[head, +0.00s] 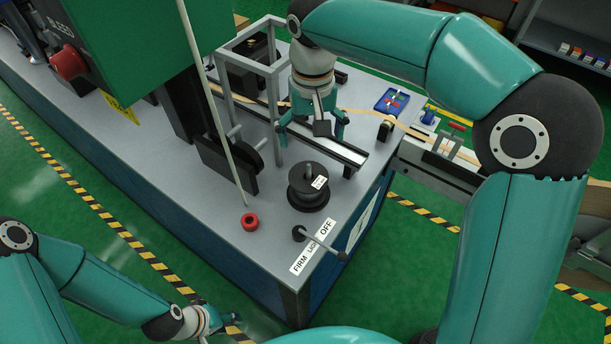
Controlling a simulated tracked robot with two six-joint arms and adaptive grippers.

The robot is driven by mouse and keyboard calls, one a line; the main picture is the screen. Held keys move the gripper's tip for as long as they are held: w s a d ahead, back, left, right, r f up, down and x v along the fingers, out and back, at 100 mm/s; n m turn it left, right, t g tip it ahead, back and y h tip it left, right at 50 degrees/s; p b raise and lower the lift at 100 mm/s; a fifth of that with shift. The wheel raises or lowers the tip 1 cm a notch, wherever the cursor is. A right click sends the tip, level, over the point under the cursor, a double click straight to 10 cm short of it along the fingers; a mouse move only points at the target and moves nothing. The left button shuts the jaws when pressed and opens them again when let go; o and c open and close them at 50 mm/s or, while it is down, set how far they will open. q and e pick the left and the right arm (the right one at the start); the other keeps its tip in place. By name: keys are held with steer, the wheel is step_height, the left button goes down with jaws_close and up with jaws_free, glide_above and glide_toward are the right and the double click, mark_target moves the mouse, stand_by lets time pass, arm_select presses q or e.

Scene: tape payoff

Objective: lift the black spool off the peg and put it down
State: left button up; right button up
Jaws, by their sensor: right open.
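The black spool (308,197) sits near the front corner of the grey machine table (205,205), with a small white label on its top. A short dark post stands up at the spool's centre; I cannot tell how much of it is the peg. My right gripper (312,138) points down above the table, behind the spool and apart from it. Its teal fingers are spread wide with nothing between them. My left gripper (220,322) is low at the bottom left, off the table and over the floor. Its fingers are too small to read.
A lever (320,243) with a FIRM to OFF label stands in front of the spool. A red ring (250,221) lies to the left, near a thin pale rod (218,110). A grey frame (274,100) and a rail (338,150) stand behind. A blue tray (391,102) is at the right.

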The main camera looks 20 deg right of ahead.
mark_target(308, 181)
steer(key=f, duration=1)
steer(key=shift+w, duration=0.25)
steer(key=shift+s+a+f+p, duration=0.1)
steer(key=shift+f+p, duration=0.2)
steer(key=shift+f, duration=1)
steer(key=shift+s+a+f+p, duration=0.1)
steer(key=shift+f+p, duration=0.15)
steer(key=shift+f, duration=1.05)
steer(key=shift+r, duration=0.1)
steer(key=c, duration=1.1)
